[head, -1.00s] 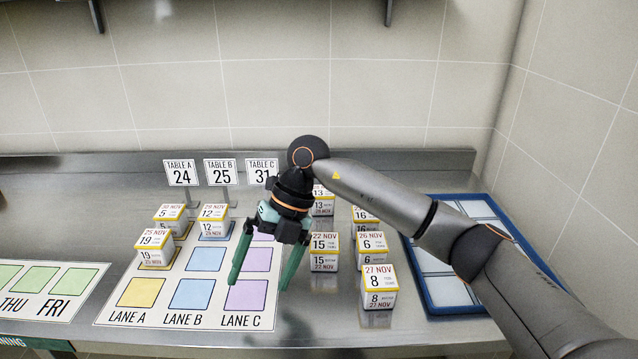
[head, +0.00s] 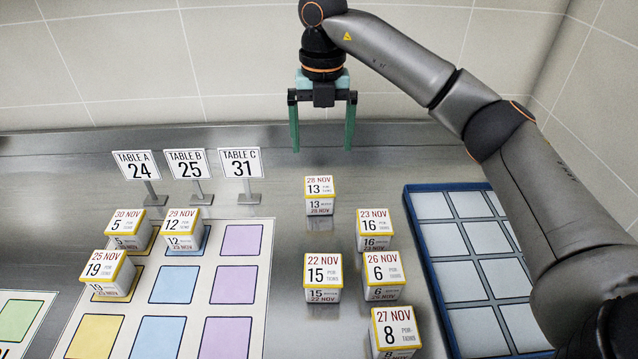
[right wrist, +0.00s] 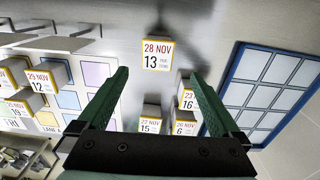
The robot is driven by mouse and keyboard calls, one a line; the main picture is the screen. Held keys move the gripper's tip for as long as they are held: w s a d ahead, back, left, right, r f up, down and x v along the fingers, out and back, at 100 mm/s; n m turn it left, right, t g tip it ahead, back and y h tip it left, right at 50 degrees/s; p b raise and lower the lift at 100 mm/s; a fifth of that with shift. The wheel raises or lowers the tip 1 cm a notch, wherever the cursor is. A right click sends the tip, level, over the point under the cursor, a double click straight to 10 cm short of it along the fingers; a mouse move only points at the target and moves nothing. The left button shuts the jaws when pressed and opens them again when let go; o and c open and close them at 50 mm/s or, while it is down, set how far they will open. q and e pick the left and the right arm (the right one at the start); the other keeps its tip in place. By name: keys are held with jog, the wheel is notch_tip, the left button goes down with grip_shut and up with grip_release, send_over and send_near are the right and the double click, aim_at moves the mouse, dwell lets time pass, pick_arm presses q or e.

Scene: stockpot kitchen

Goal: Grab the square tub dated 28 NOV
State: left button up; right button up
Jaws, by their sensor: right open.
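The square tub dated 28 NOV (head: 320,195) stands on the steel counter, with a white label reading 13 and a yellow rim. It also shows in the right wrist view (right wrist: 157,55), ahead of the fingers and between their lines. My right gripper (head: 322,148) is open and empty, in the air above and behind the tub, its two green fingers pointing down. In the right wrist view the open fingers (right wrist: 160,82) frame the tub from below, not touching it. My left gripper is not in view.
Tubs dated 23 NOV (head: 374,230), 22 NOV (head: 322,277), 26 NOV (head: 383,275) and 27 NOV (head: 395,332) stand nearby. A blue-edged tray (head: 437,280) lies right. A lane mat (head: 258,290) with several tubs and table signs (head: 241,163) are left.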

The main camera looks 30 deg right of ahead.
send_over(320, 185)
jog(key=f, duration=0.6)
jog(key=shift+d, duration=0.2)
jog(key=shift+a+f, duration=0.2)
jog(key=shift+f, duration=2.9)
jog(key=c, duration=1.4)
jog(key=shift+r, duration=0.1)
jog(key=shift+c, duration=0.2)
